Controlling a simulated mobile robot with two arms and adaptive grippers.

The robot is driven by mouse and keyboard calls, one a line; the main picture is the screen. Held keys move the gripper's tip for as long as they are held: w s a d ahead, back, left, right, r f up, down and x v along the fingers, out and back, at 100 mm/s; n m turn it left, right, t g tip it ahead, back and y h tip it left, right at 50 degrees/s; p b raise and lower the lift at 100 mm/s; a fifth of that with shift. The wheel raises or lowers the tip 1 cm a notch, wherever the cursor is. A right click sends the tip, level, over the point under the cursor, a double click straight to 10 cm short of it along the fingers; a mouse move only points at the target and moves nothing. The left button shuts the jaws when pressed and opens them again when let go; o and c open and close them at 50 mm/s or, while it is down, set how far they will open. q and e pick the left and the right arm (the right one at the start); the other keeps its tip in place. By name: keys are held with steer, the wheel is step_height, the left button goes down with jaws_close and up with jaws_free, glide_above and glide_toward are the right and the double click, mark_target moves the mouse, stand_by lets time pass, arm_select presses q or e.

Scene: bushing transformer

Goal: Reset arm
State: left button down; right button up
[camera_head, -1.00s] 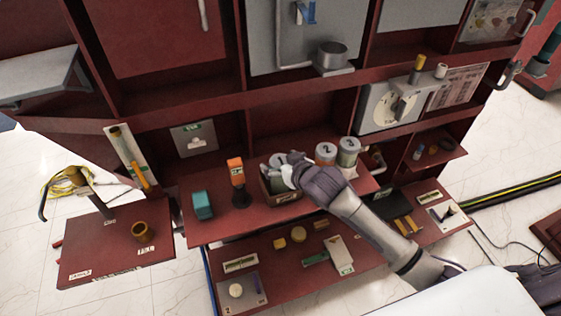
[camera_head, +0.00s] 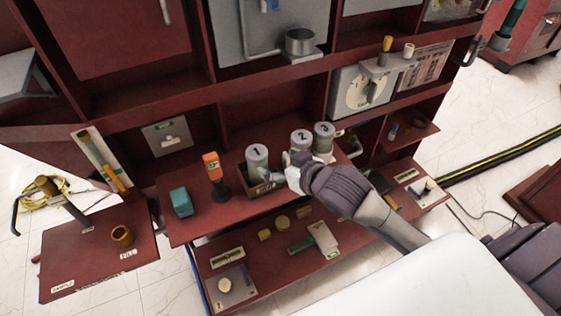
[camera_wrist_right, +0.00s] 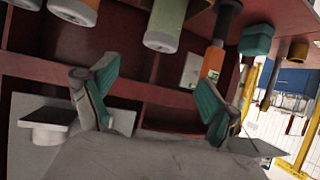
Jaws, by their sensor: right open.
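My right gripper (camera_head: 282,168) shows in the head view in front of the numbered cans, just right of can 1. In the right wrist view its two teal-padded fingers (camera_wrist_right: 155,92) are spread apart with nothing between them. Can 1 (camera_head: 257,158) stands upright in an open box (camera_head: 249,186) on the red shelf. Can 2 (camera_head: 300,140) and can 3 (camera_head: 323,136) stand farther right, behind the gripper. My left gripper is in neither view.
An orange-topped device (camera_head: 213,172) and a teal block (camera_head: 181,202) stand left of the box. A lower shelf (camera_head: 275,262) holds small parts. A side table (camera_head: 75,262) holds a brown cup (camera_head: 122,235). A grey dial unit (camera_head: 357,92) is at back right.

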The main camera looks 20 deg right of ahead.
stand_by(0.4)
steer(key=s+f+g+h, duration=0.1)
steer(key=s+f+g, duration=0.4)
steer(key=s, duration=0.6)
steer(key=s+f+g+h, duration=0.25)
steer(key=s+f, duration=0.35)
steer(key=s, duration=0.5)
steer(key=s+d+f+g, duration=0.1)
steer(key=s+f+g, duration=0.15)
steer(key=f, duration=2.65)
steer(key=s+d+f, duration=0.3)
steer(key=s+f, duration=1)
steer(key=s, duration=0.3)
steer(key=shift+s+f+g+y, duration=0.15)
steer(key=shift+f+g+y, duration=0.2)
steer(key=shift+g, duration=0.05)
